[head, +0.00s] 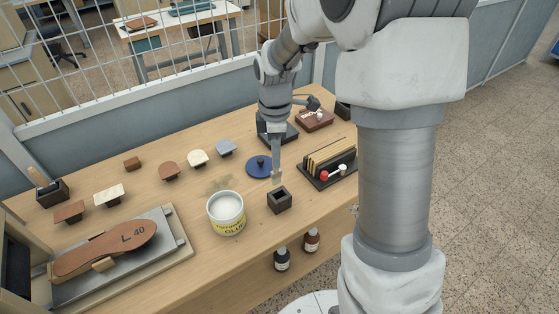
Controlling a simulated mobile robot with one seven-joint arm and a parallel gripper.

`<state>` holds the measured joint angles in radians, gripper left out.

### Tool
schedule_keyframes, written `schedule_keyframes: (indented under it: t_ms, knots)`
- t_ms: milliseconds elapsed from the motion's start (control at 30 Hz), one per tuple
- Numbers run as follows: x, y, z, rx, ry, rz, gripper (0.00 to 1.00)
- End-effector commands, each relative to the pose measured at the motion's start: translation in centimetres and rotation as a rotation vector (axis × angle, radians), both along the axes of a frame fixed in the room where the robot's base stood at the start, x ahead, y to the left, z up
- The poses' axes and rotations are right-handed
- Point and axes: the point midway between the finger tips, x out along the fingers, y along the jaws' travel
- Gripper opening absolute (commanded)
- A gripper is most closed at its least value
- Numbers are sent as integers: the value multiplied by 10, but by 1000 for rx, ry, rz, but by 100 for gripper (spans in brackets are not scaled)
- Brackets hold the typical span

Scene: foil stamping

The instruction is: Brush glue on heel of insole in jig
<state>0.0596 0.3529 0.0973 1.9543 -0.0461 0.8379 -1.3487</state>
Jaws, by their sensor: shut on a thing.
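A brown insole marked "L 40" (118,245) lies in the jig (165,262) at the lower left. An open glue tub (226,214), with white glue inside, stands to its right. My gripper (277,145) points down over the table and is shut on a slim, pale brush (277,172). The brush hangs upright just above a small dark square holder (279,203), apparently clear of it. The gripper is right of and above the glue tub, far from the insole. The fingertips are small and hard to make out.
A blue lid (262,167) lies left of the brush. Several small blocks (197,158) stand along the table's back. A dark rack with upright boards (328,166) stands to the right. Two bottles (282,260) sit below the table's front edge. Bare wood (190,215) lies between jig and tub.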

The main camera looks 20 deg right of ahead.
Motion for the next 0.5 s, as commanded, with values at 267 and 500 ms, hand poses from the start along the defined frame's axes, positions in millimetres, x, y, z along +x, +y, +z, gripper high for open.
schedule_keyframes:
  t_ms: [267,500]
  knots:
    - [-6,90,21,-2,2,11,0]
    - [-17,139,27,0,0,4,0]
